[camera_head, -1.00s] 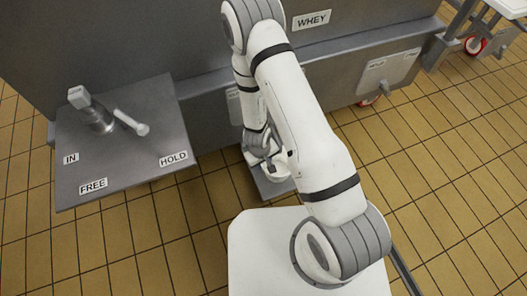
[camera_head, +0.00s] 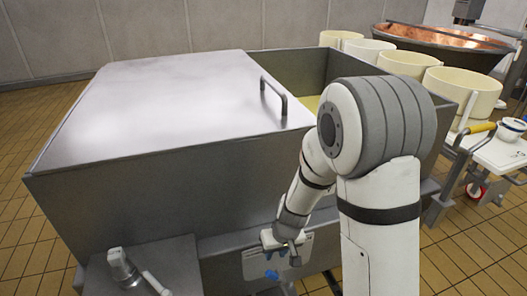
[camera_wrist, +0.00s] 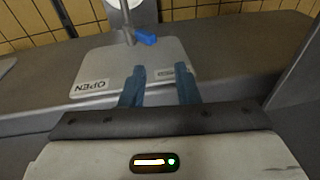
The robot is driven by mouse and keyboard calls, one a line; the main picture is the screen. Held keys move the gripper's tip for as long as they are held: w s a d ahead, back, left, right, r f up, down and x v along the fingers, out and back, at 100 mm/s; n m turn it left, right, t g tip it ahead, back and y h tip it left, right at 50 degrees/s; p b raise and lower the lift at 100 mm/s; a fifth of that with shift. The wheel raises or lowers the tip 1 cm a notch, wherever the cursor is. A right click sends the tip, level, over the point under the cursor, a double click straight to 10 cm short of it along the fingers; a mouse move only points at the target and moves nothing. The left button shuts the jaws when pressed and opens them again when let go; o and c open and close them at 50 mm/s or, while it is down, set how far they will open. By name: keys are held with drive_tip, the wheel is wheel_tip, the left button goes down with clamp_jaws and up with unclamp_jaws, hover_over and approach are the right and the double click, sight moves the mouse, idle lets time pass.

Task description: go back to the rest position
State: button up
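My gripper (camera_wrist: 160,80) shows in the wrist view as two blue-grey fingers with a clear gap between them. It is open, and nothing is held between the fingers. Beyond the fingertips is a pale label plate (camera_wrist: 95,68) with the word OPEN upside down. A grey stem with a blue piece (camera_wrist: 146,38) stands at its far side, apart from the fingers. In the head view my forearm reaches down to the front of the vat, near a pale plate (camera_head: 304,262). A small blue piece shows there, and I cannot tell whether it is a fingertip or a handle.
The steel vat (camera_head: 100,205) has a flat lid (camera_head: 160,100) with a bar handle (camera_head: 272,97). A side shelf (camera_head: 180,255) carries a metal fitting (camera_head: 122,266). Cream tubs (camera_head: 462,92) and a copper vat (camera_head: 440,40) stand at the right. Tiled floor is clear at the left.

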drive_tip(key=s+d+r+m+p, duration=0.1)
drive_tip(key=s+d+r+p, duration=0.2)
drive_tip(key=r, duration=0.9)
drive_tip(key=s+d+r+m+h+p, duration=0.1)
drive_tip(key=s+d+r+p, duration=0.3)
drive_tip(key=r, duration=0.9)
drive_tip(key=s+d+r+m+t+p, duration=0.1)
drive_tip(key=s+d+r+p, duration=0.3)
drive_tip(key=r, duration=0.9)
drive_tip(key=s+p, duration=0.3)
drive_tip(key=p, duration=0.1)
drive_tip(key=shift+s+d+h, duration=0.25)
drive_tip(key=shift+s+h, duration=0.15)
drive_tip(key=shift+r, duration=0.1)
